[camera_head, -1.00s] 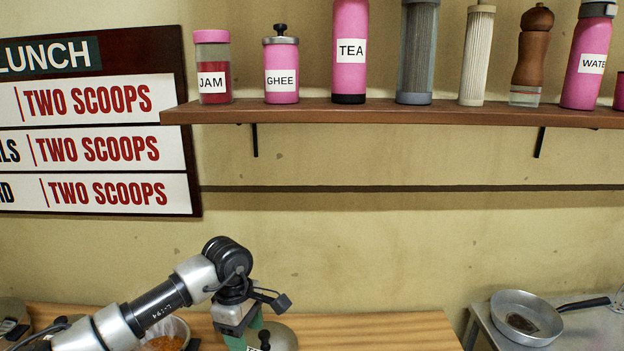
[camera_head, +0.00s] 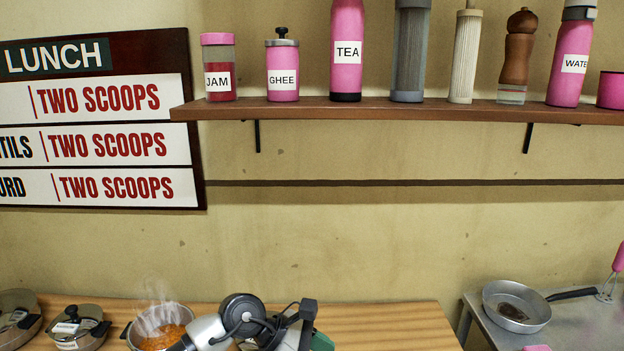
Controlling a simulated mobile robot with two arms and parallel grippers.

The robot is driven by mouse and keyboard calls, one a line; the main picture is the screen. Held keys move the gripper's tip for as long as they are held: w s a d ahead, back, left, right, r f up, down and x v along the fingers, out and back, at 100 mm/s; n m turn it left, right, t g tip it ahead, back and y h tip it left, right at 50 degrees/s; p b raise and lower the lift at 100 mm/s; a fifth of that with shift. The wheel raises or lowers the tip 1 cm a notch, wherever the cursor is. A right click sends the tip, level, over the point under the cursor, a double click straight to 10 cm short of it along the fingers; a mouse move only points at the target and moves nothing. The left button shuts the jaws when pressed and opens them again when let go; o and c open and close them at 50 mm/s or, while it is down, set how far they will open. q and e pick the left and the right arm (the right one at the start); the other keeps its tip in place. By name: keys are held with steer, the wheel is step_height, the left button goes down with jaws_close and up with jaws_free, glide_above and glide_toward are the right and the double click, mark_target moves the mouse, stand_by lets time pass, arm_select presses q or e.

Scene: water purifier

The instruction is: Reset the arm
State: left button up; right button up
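My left arm enters at the bottom, left of centre, in the head view. Its silver and black wrist and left gripper (camera_head: 300,328) are low over the wooden counter (camera_head: 380,322). The gripper's fingers are cut off or hidden, so I cannot tell whether they are open or shut. A green piece (camera_head: 322,342) shows at the gripper's right side; I cannot tell whether it is held or part of the gripper. My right gripper is out of view.
A wall shelf (camera_head: 350,110) holds jars, bottles and tubes. A steaming bowl of orange food (camera_head: 165,338) and lidded pots (camera_head: 75,325) stand at the counter's left. A pan (camera_head: 515,305) rests on the grey surface at right.

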arm_select(q)
steer(key=s+d+r+n+t+h, duration=0.2)
steer(key=s+d+r+n+h, duration=0.15)
steer(key=h, duration=0.25)
steer(key=w+a+r+n+t+h, duration=0.2)
steer(key=a+r+n+t, duration=0.3)
steer(key=n+t, duration=0.95)
steer(key=a+f+n+t+y, duration=0.25)
steer(key=a+n+y, duration=0.35)
steer(key=n, duration=0.5)
steer(key=a+f+n+t+y, duration=0.1)
steer(key=a+f+n+y, duration=0.25)
steer(key=n+y, duration=0.6)
steer(key=s+a+f+n+g+y, duration=0.3)
steer(key=s+a+f+n+g, duration=0.2)
steer(key=a+f+n, duration=0.25)
steer(key=s+a+f+n+g, duration=0.2)
steer(key=s+f+n+g, duration=0.25)
steer(key=s, duration=0.55)
steer(key=s+a+f+n+g, duration=0.2)
steer(key=s+f+n+g, duration=0.15)
steer(key=s+g, duration=0.4)
step_height(320, 180, down, 27)
steer(key=s, duration=0.3)
steer(key=s+a+f+g, duration=0.1)
steer(key=s+a+f, duration=0.1)
steer(key=s+f, duration=1.4)
steer(key=shift+a+m, duration=0.25)
steer(key=shift+m, duration=0.15)
